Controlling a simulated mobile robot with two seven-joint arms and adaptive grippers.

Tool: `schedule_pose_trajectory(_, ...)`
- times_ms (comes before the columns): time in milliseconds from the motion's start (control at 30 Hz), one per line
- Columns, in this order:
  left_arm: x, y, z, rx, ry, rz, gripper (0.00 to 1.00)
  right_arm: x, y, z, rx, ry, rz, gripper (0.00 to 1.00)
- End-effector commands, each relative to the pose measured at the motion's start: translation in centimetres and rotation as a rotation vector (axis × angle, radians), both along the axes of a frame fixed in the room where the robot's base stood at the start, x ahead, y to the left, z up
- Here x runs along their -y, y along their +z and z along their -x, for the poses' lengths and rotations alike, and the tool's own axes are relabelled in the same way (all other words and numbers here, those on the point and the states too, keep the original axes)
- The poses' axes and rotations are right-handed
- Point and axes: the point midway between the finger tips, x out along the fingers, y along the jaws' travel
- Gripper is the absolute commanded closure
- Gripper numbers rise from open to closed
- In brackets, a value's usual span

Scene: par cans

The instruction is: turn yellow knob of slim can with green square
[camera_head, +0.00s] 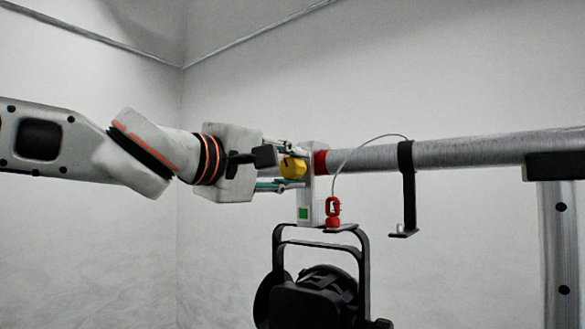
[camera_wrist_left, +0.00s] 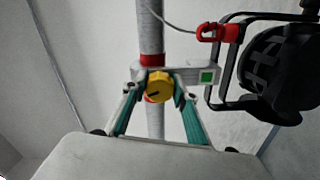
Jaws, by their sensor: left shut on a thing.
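The yellow knob (camera_head: 293,168) sits on the end of a white clamp bracket (camera_head: 308,185) that hangs on a horizontal grey pipe. The bracket carries a green square (camera_head: 303,213), and a black par can (camera_head: 318,295) hangs below it in a black yoke. My left gripper (camera_head: 292,168) comes from the left and is shut on the knob. In the left wrist view the yellow knob (camera_wrist_left: 158,88), with a dark mark on its face, sits between the two teal fingers (camera_wrist_left: 158,95). The green square (camera_wrist_left: 207,77) shows to its right. My right gripper is not in view.
The grey pipe (camera_head: 460,151) runs right to an upright stand (camera_head: 563,240). A red band (camera_head: 321,162) is on it beside the bracket. A thin safety cable ends in a red clip (camera_head: 333,212). A black hook (camera_head: 406,190) hangs further right. Left of the can is free room.

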Motion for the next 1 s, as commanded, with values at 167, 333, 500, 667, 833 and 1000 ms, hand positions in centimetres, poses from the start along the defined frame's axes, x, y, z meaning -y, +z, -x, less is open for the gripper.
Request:
schedule_pose_trajectory(167, 0.04, 0.06, 0.03, 0.039, 0.001, -0.052, 0.94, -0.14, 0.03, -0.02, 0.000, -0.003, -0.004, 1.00)
schedule_pose_trajectory(333, 0.01, 0.03, 0.00, 0.055, 0.003, -0.073, 0.94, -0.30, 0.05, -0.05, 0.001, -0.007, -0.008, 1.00)
schedule_pose_trajectory(500, 0.02, 0.01, 0.01, 0.058, 0.002, -0.078, 0.94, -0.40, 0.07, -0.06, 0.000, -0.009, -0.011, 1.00)
schedule_pose_trajectory(667, 0.04, -0.01, 0.00, 0.057, 0.002, -0.077, 0.94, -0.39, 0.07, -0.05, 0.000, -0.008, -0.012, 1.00)
schedule_pose_trajectory(833, 0.04, -0.01, 0.01, 0.057, 0.002, -0.077, 0.55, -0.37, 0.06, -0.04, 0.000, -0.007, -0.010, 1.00)
schedule_pose_trajectory(1000, 0.05, -0.03, 0.01, 0.056, 0.002, -0.076, 0.55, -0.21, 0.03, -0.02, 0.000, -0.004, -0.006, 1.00)
